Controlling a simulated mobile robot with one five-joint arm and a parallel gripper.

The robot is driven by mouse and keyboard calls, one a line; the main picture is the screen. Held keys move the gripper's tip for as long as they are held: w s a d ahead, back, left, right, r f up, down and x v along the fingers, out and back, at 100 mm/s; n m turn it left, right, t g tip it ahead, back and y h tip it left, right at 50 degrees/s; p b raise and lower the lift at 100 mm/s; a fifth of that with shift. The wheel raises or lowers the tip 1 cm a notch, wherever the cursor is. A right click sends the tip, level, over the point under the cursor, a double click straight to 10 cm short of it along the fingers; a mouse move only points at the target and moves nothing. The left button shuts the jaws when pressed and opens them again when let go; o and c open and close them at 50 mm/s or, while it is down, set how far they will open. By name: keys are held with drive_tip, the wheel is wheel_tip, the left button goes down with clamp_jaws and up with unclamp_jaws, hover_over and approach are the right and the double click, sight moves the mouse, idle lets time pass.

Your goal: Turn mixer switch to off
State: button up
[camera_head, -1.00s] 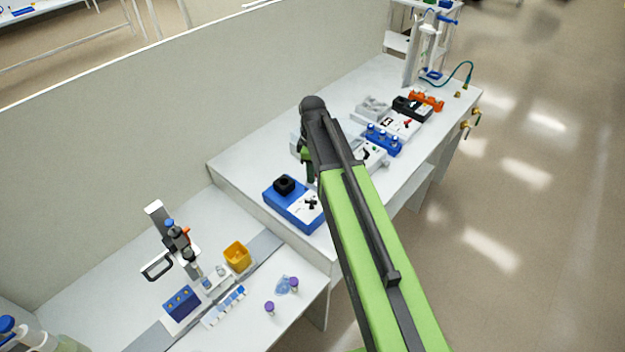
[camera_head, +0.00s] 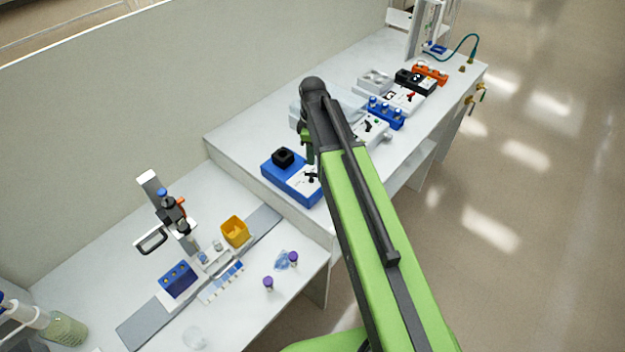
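A blue box-shaped device (camera_head: 280,175) with a black round cup on top, which looks like a vortex mixer, stands on the raised bench left of my arm. Its white front panel carries a black switch (camera_head: 311,176); its setting is too small to read. My gripper (camera_head: 308,155) hangs from the end of my green and black arm, just above and behind the blue device in the picture. The arm covers much of it, so I cannot see its fingertips clearly. I see nothing held in it.
More devices stand right of my arm: a white one with a black switch (camera_head: 368,128), one with a red switch (camera_head: 408,97), a blue rack (camera_head: 386,113) and an orange rack (camera_head: 430,73). A lower bench at left holds a yellow bin (camera_head: 235,232) and purple-capped vials.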

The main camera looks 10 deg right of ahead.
sight(313, 173)
wheel_tip(313, 173, down, 8)
drive_tip(key=b, duration=0.7)
drive_tip(key=shift+f, duration=0.25)
drive_tip(key=shift+r, duration=0.1)
drive_tip(key=shift+c, duration=0.4)
clamp_jaws()
